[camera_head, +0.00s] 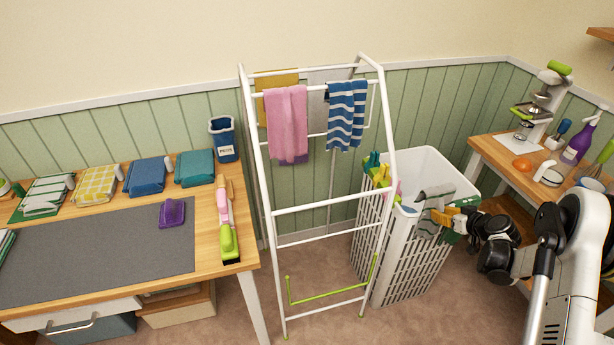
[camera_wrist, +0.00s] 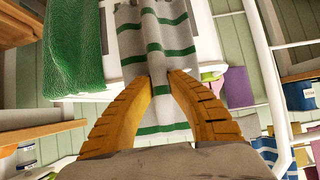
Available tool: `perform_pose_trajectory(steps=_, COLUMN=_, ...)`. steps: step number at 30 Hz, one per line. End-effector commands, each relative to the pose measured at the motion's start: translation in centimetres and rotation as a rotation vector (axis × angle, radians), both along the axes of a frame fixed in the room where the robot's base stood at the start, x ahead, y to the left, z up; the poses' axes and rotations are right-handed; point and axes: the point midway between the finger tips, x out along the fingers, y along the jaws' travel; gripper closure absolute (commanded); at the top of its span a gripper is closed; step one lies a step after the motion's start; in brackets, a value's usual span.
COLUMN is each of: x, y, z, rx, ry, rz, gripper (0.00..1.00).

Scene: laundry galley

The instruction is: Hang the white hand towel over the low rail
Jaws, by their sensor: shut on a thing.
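The white hand towel, with green stripes, looks greyish in the head view (camera_head: 429,226) and hangs from my gripper (camera_head: 433,215) at the front right rim of the white laundry basket (camera_head: 402,265). In the wrist view, my gripper's orange fingers (camera_wrist: 162,80) are closed on the towel (camera_wrist: 155,35); cloth shows above and between them. I cannot tell whether the towel touches the basket. The white drying rack stands left of the basket, with its lower white front rail (camera_head: 318,204) empty. A green bar (camera_head: 325,298) sits near the rack's foot.
A pink towel (camera_head: 287,120) and a blue striped towel (camera_head: 346,115) hang on the rack's upper rails. A green cloth (camera_wrist: 75,45) lies left of the held towel in the wrist view. Wooden tables stand left (camera_head: 205,262) and right (camera_head: 488,150).

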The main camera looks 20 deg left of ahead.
Motion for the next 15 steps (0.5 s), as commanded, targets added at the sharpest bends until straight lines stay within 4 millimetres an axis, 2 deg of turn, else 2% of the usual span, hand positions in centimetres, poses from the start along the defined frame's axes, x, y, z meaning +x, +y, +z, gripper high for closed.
perform_pose_trajectory(steps=15, x=-3.6, y=-2.6, z=-0.1, rx=-0.001, ry=0.001, rz=0.000, gripper=1.00)
